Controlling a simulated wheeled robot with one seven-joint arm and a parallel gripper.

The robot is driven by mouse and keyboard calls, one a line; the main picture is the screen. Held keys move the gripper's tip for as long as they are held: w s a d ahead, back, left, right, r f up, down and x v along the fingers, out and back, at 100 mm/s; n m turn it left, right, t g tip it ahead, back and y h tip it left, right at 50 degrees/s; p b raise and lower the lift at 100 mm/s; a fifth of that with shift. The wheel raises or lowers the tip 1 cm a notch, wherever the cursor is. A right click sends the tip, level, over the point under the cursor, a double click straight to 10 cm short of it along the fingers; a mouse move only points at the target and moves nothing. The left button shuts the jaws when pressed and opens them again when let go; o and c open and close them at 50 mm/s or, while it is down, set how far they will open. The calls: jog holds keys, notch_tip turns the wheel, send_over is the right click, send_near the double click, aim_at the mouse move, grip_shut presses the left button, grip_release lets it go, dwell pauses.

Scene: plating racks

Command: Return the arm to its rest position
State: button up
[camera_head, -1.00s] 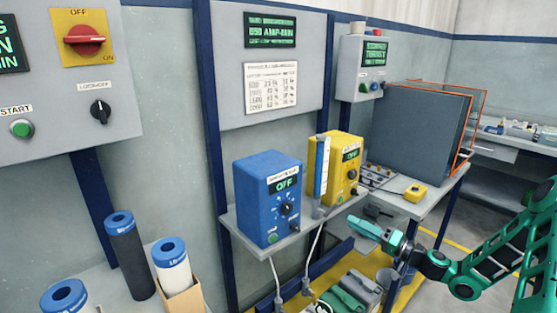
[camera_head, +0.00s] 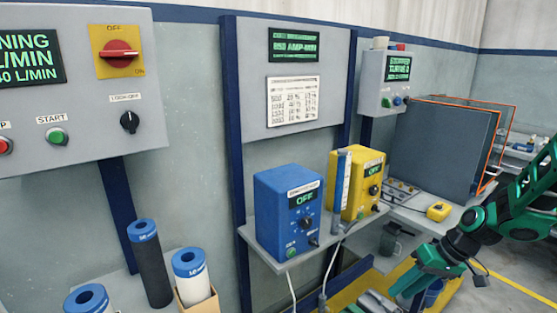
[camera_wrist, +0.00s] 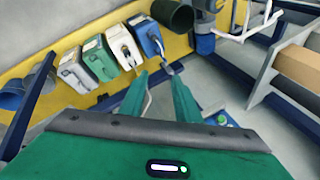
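My gripper (camera_head: 415,280) is at the lower right of the head view, below and in front of the shelf with the blue box, with my green arm running up to the right edge. In the wrist view my gripper (camera_wrist: 160,82) shows two green fingers with a clear gap between them. It is open and nothing is held.
A shelf (camera_head: 290,262) carries a blue control box (camera_head: 275,225) and a yellow one (camera_head: 345,195), both reading OFF. Several jugs (camera_wrist: 100,60) stand on the yellow tray (camera_wrist: 75,25). Rolls with blue caps (camera_head: 150,265) stand lower left. A grey panel (camera_head: 440,145) stands on the right bench.

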jog(key=s+d+r+m+h, duration=0.1)
jog(key=s+r, duration=0.3)
jog(key=s, duration=0.4)
jog(key=s+d+r+m+g+h, duration=0.1)
jog(key=s+d+r+m, duration=0.3)
jog(key=s, duration=0.4)
jog(key=s+d+r+m+h, duration=0.2)
jog(key=s+r, duration=0.3)
jog(key=s, duration=0.4)
jog(key=shift+d+m+g+h, duration=0.3)
jog(key=shift+d+g+h, duration=0.1)
jog(key=shift+h, duration=0.2)
jog(key=shift+w+f, duration=0.3)
jog(key=shift+w, duration=0.35)
jog(key=shift+o, duration=0.2)
